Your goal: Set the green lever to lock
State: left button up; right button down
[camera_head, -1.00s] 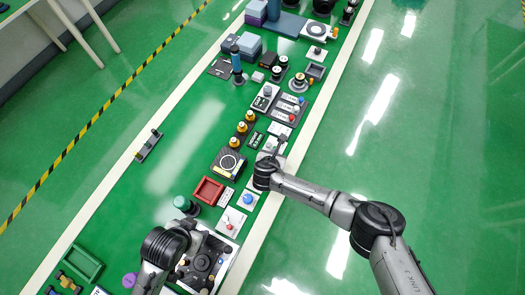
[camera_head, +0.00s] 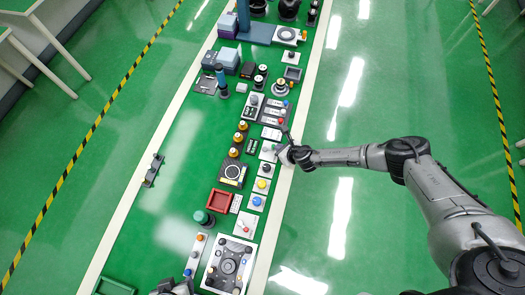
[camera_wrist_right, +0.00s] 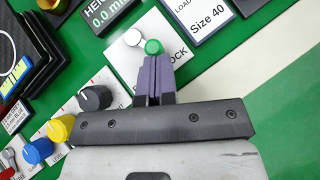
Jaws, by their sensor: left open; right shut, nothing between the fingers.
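The green lever has a round green knob (camera_wrist_right: 153,46) in the right wrist view, above a white plate (camera_wrist_right: 128,52) with the word LOCK partly showing at its right. A round silver-white part (camera_wrist_right: 133,37) sits just left of the knob. My right gripper (camera_wrist_right: 154,68) is shut, its purple fingers empty, with the tips right at the near side of the knob; I cannot tell whether they touch. In the head view my right gripper (camera_head: 281,152) is over the right edge of the row of panels. My left gripper (camera_head: 172,288) is open, mostly cut off at the bottom edge.
A black knob (camera_wrist_right: 95,97), a yellow knob (camera_wrist_right: 61,128) and a blue knob (camera_wrist_right: 38,150) line up at left in the right wrist view. A red tray (camera_head: 220,201) and a joystick panel (camera_head: 229,265) lie nearer. The green floor on the right is clear.

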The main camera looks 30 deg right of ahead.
jog(key=shift+a, duration=0.15)
jog(key=shift+a+p, duration=0.3)
jog(key=shift+a, duration=0.05)
jog(key=shift+a, duration=0.4)
